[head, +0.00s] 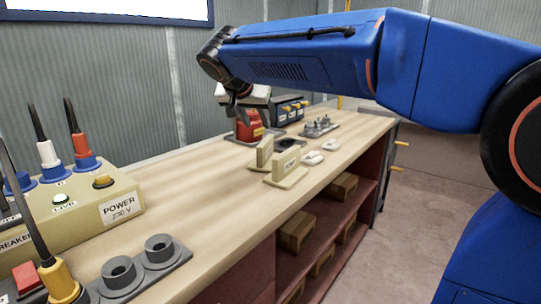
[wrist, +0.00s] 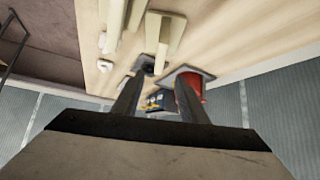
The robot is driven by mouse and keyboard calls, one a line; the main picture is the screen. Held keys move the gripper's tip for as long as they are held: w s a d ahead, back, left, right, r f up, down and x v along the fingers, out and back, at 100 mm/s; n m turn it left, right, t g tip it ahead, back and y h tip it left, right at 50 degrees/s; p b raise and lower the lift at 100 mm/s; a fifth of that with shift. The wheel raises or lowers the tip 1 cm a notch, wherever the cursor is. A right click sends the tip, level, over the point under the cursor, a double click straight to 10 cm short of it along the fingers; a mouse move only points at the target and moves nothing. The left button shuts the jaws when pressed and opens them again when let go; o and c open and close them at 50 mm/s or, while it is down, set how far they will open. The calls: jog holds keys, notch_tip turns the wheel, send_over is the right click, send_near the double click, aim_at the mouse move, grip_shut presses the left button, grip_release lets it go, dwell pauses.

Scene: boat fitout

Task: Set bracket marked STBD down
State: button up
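Two cream L-shaped brackets stand on the wooden bench: one nearer (head: 287,172) and one just behind it (head: 265,152). The nearer one carries small dark lettering that I cannot read, so I cannot tell which is marked STBD. Both show at the top of the wrist view, one on the left (wrist: 113,28) and one on the right (wrist: 163,32). My gripper (head: 238,112) is above the bench, beyond the brackets and beside a red object (head: 250,127). In the wrist view its two dark fingers (wrist: 158,84) are apart, with nothing visible held between them.
Two small white pieces (head: 313,158) lie right of the brackets. A grey holder (head: 320,127) and a dark-blue box (head: 288,110) stand farther back. A power box (head: 75,205) and grey sockets (head: 140,268) occupy the near left. Bare bench (head: 215,210) lies between. Shelves with boxes are below.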

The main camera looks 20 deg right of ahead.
aim_at(268, 146)
jog(key=x, duration=1.7)
jog(key=shift+f, duration=0.25)
jog(key=shift+c, duration=0.6)
grip_shut()
